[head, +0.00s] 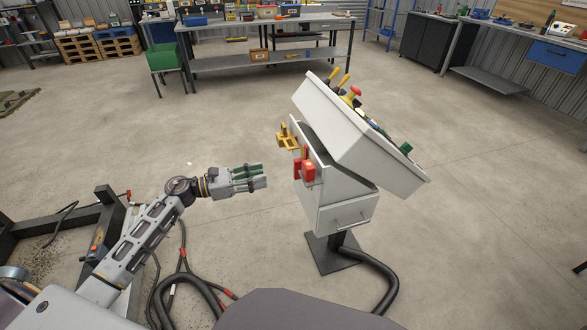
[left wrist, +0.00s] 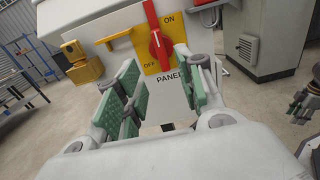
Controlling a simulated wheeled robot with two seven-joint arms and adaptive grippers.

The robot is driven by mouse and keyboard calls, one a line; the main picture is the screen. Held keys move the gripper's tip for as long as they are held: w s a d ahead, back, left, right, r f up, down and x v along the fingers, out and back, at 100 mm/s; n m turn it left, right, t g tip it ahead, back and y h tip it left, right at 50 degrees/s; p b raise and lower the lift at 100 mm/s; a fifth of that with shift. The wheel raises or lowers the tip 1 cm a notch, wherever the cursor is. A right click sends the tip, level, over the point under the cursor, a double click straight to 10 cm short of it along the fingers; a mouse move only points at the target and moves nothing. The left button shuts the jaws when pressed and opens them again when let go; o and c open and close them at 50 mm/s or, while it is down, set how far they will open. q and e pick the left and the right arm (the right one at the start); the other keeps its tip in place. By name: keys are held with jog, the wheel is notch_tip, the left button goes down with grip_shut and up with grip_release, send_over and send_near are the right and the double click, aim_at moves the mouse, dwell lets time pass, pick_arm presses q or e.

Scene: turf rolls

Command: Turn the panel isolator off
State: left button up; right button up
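The panel isolator's red handle (head: 305,168) is on the left side of a pale pedestal console (head: 335,195). In the left wrist view the red handle (left wrist: 157,40) stands nearly upright, tilted slightly, on a yellow plate (left wrist: 170,78) marked ON at upper right and OFF at lower left. My left gripper (head: 264,178) is open and empty, a short gap left of the handle. Its green-padded fingers (left wrist: 163,88) are spread either side of the handle's lower end in the picture. A green-padded part at the wrist view's right edge may be my right gripper (left wrist: 300,106).
A yellow bracket (head: 287,138) juts from the console beside the handle. The console's sloped top carries levers and a red button (head: 355,91). A black hose (head: 375,275) runs from its base. A workbench (head: 265,65) stands behind.

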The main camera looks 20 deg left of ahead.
pick_arm(q)
jog(key=x, duration=1.2)
dwell(0.3)
grip_shut()
